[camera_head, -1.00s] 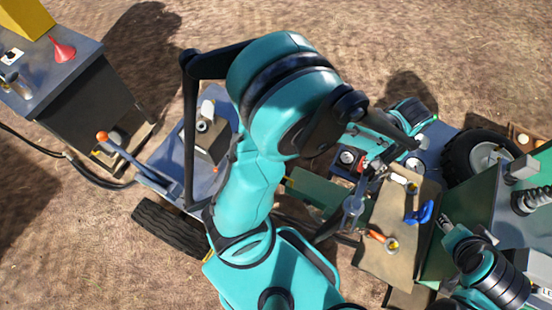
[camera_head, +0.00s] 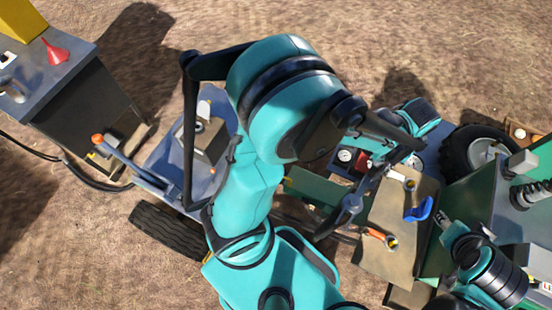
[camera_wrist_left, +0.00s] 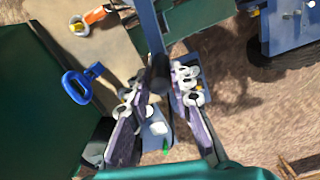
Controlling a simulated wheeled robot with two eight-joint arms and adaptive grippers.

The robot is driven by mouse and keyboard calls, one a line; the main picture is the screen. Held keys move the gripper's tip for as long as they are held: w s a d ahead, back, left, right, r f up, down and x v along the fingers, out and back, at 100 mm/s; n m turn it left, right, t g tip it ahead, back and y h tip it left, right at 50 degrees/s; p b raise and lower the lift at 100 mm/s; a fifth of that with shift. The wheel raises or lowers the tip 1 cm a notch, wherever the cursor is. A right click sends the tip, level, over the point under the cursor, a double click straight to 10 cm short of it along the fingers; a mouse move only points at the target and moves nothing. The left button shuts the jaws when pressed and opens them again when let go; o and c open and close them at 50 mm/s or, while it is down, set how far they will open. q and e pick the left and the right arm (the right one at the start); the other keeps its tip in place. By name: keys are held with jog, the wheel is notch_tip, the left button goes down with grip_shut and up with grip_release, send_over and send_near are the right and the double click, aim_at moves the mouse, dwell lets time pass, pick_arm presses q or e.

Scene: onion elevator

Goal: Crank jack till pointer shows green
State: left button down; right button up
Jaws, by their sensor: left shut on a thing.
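My left gripper (camera_wrist_left: 165,90) is shut on the dark grip (camera_wrist_left: 160,72) of the jack crank in the left wrist view, with one finger on each side. The crank's blue-grey bar (camera_wrist_left: 149,25) runs up from the grip. In the head view the crank's arm and hub (camera_head: 350,206) show below my left gripper (camera_head: 384,166), partly covered by my forearm. A round white dial (camera_head: 345,155) sits beside the gripper, but its markings are too small to read. I cannot make out the pointer. My right gripper (camera_head: 446,222) hangs at the right, its fingers too small to judge.
A tan board (camera_head: 385,258) with a blue clamp-like item (camera_head: 419,209) and an orange-handled tool (camera_head: 378,235) lies close to the crank. A large tyre (camera_head: 478,155) and green machinery stand at the right.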

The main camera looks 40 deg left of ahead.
pick_arm(q)
jog(key=shift+s+a+f+n, duration=0.1)
jog(key=shift+n, duration=0.2)
jog(key=shift+a+n, duration=0.4)
jog(key=shift+a, duration=0.05)
jog(key=c, duration=1.2)
grip_release()
jog(key=shift+r, duration=0.2)
jog(key=shift+r+p, duration=3.2)
jog(key=shift+r, duration=1.25)
jog(key=shift+f, duration=0.1)
